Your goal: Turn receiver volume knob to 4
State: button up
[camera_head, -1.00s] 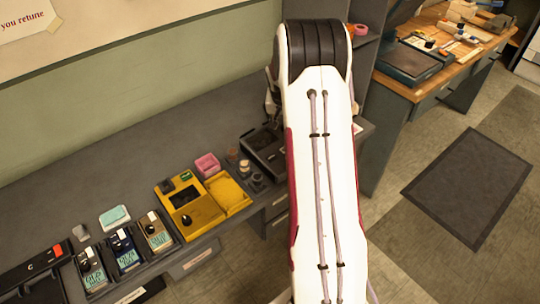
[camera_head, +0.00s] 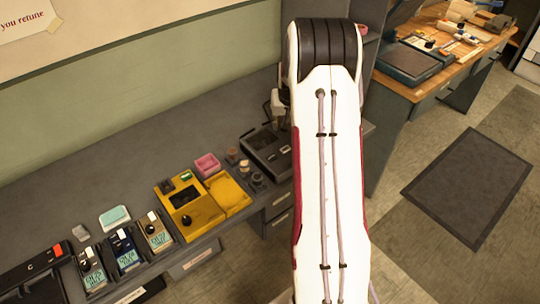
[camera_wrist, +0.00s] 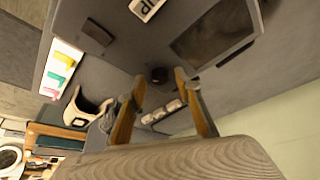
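In the wrist view a small dark knob (camera_wrist: 159,75) sits on a dark grey panel with a dark screen (camera_wrist: 215,35). This looks like the receiver, though its volume scale and number cannot be read. My gripper (camera_wrist: 160,77) is open, its two fingertips on either side of the knob in the picture. I cannot tell whether they touch it. In the head view my arm hides most of the gripper; only a grey part (camera_head: 279,103) shows at its left.
In the head view a dark box (camera_head: 268,150), a yellow device (camera_head: 190,208) and several small meters (camera_head: 124,250) stand along the grey bench.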

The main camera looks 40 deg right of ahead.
jog(key=v, duration=0.8)
jog(key=shift+g+y, duration=0.7)
jog(key=s+a, duration=0.1)
jog(key=s, duration=0.1)
jog(key=s+a+f, duration=0.1)
jog(key=a, duration=0.1)
jog(key=s+a+f, duration=0.1)
jog(key=s+a, duration=0.1)
jog(key=shift+s+a, duration=0.1)
jog(key=shift+s, duration=0.2)
jog(key=s+a+r, duration=0.3)
jog(key=s+a, duration=0.2)
jog(key=a, duration=0.2)
jog(key=s+a+r+n, duration=0.1)
jog(key=s+a+r, duration=0.3)
jog(key=s+a, duration=0.1)
jog(key=shift+a+r+g+y, duration=0.3)
jog(key=shift+a+y, duration=0.1)
jog(key=shift+a, duration=0.5)
